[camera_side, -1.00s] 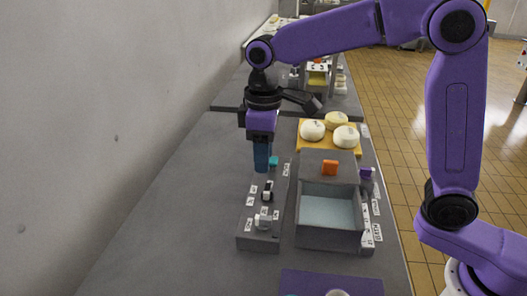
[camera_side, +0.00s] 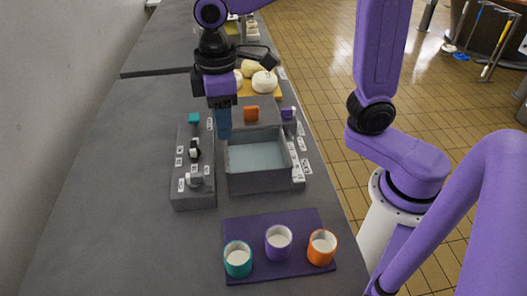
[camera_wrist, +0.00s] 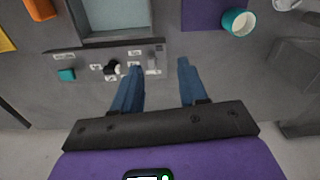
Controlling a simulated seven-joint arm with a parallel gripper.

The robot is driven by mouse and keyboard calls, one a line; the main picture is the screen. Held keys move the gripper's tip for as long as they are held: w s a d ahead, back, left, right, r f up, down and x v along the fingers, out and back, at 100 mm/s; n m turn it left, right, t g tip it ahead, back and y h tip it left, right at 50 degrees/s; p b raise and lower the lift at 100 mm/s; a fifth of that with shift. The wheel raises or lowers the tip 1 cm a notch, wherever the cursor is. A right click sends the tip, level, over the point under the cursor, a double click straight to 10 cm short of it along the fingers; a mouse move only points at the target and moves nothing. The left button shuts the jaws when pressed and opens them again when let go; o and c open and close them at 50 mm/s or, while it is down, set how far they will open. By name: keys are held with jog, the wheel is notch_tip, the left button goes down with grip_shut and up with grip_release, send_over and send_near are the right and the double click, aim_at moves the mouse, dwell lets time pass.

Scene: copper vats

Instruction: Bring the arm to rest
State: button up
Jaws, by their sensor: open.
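My gripper (camera_side: 223,136) points down with its two blue fingers, beside the far left corner of the grey vat in the side view. It holds nothing.
The vat (camera_side: 262,181) holds pale bluish liquid; an orange block (camera_side: 251,114) sits behind it. A purple mat (camera_side: 250,218) carries teal (camera_side: 238,260), purple (camera_side: 278,243) and orange (camera_side: 322,248) cups. White round cheeses (camera_side: 264,82) lie on a yellow board. A wall stands left.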

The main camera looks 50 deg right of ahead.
jog(key=s+d+f+n, duration=0.1)
jog(key=s+d+f, duration=0.1)
jog(key=s+d, duration=0.4)
jog(key=s+d+f+n, duration=0.1)
jog(key=s+d, duration=0.5)
jog(key=s, duration=0.6)
jog(key=shift+s+d+f, duration=0.25)
jog(key=shift+d+f, duration=0.05)
jog(key=shift+f, duration=0.6)
